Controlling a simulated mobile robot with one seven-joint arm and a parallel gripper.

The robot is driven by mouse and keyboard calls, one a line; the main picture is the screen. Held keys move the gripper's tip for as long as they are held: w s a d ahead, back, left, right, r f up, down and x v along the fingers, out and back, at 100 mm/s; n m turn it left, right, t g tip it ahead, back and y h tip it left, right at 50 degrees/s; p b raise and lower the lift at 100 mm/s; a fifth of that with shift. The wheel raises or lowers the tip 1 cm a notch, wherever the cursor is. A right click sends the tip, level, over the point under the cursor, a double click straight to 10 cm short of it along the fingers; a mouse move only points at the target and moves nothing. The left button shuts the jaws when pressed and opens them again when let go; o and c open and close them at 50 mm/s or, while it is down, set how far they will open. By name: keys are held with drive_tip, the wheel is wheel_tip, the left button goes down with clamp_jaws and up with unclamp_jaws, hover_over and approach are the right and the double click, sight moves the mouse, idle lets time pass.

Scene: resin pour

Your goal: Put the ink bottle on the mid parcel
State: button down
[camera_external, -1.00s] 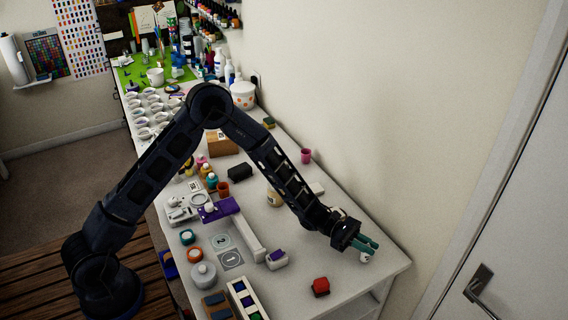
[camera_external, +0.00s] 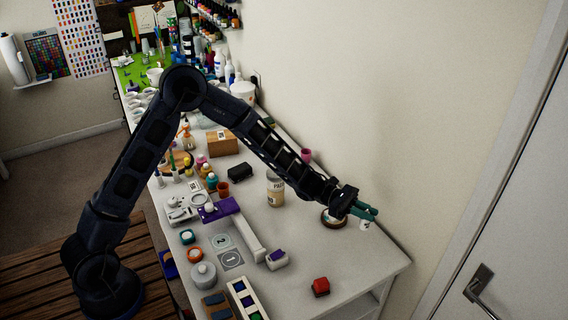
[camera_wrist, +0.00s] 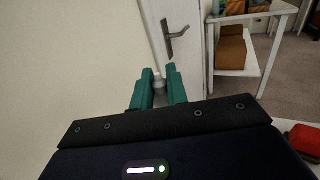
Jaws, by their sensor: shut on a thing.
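My gripper (camera_external: 371,213), with teal fingers, is shut on a small whitish bottle (camera_external: 364,226), which I take to be the ink bottle. The bottle hangs below the fingertips, apparently clear of the white table near its right edge. In the wrist view, the bottle (camera_wrist: 158,82) shows as a pale shape between the fingers (camera_wrist: 160,92), partly hidden by them. A brown cardboard parcel (camera_external: 222,143) with a white label sits farther back on the table, left of my gripper. I cannot tell for certain whether it is the mid parcel.
A labelled jar (camera_external: 275,190) and a round brown-rimmed item (camera_external: 333,218) stand left of my gripper. A black box (camera_external: 239,171) lies in front of the parcel, and a pink cup (camera_external: 306,156) stands near the wall. A red block (camera_external: 320,287) is near the front; table around it is clear.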

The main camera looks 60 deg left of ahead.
drive_tip(key=w+a+r+n+t+y, duration=0.1)
drive_tip(key=a+r+t, duration=0.1)
drive_tip(key=a, duration=0.9)
drive_tip(key=w+a+r+n+t+y, duration=0.1)
drive_tip(key=w+a+r+n+t, duration=0.15)
drive_tip(key=a, duration=0.85)
wheel_tip(320, 180, up, 13)
drive_tip(key=n+t+y, duration=0.5)
drive_tip(key=n+y, duration=0.1)
drive_tip(key=y, duration=0.3)
hover_over(221, 135)
wheel_tip(221, 135, down, 20)
drive_tip(key=shift+r, duration=0.25)
drive_tip(key=shift+f, duration=0.1)
drive_tip(key=c, duration=1.6)
unclamp_jaws()
drive_tip(key=shift+o, duration=1.1)
